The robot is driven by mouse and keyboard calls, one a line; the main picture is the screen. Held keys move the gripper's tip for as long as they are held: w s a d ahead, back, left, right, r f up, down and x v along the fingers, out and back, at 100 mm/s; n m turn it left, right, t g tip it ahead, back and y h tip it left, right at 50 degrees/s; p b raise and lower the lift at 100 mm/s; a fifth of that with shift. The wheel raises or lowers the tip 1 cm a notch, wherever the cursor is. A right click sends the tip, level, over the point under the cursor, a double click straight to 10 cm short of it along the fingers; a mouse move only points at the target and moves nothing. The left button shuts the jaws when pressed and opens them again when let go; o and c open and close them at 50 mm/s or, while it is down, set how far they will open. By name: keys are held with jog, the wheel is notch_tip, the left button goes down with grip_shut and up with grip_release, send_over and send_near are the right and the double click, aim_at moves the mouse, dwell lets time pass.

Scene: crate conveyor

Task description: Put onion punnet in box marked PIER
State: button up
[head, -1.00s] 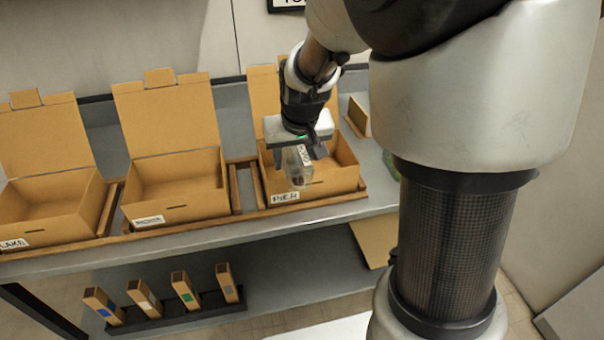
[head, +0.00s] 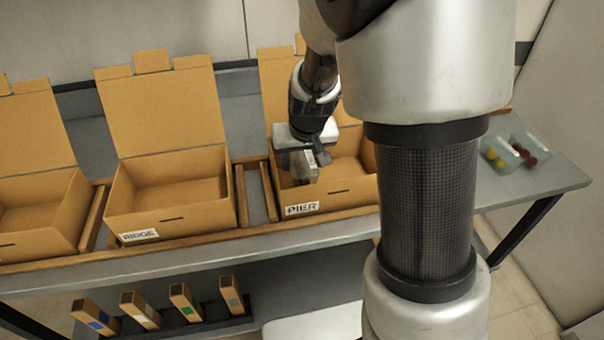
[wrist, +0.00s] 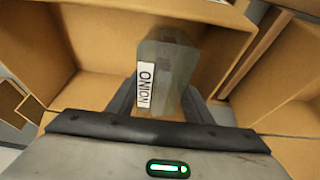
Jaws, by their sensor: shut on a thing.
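The onion punnet (wrist: 165,75) is a clear, greyish container with a white label reading ONION, seen in the wrist view between my fingers. My gripper (head: 303,165) is shut on it. In the head view the punnet (head: 304,172) hangs under my gripper, at the left part of the open box marked PIER (head: 335,196). The wrist view shows cardboard walls of the box (wrist: 85,30) around the punnet. I cannot tell whether the punnet touches the box floor. My arm hides part of the box's right side.
An open box marked RIDGE (head: 180,217) stands to the left, with another open box (head: 40,240) farther left. Two clear punnets (head: 530,152) with yellow and red contents sit at the bench's right end. Several small cartons (head: 185,300) stand on the lower shelf.

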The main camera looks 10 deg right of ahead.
jog(key=shift+f+b, duration=0.6)
jog(key=shift+f, duration=1.45)
jog(key=shift+f, duration=0.1)
jog(key=o, duration=1)
jog(key=shift+o, duration=0.2)
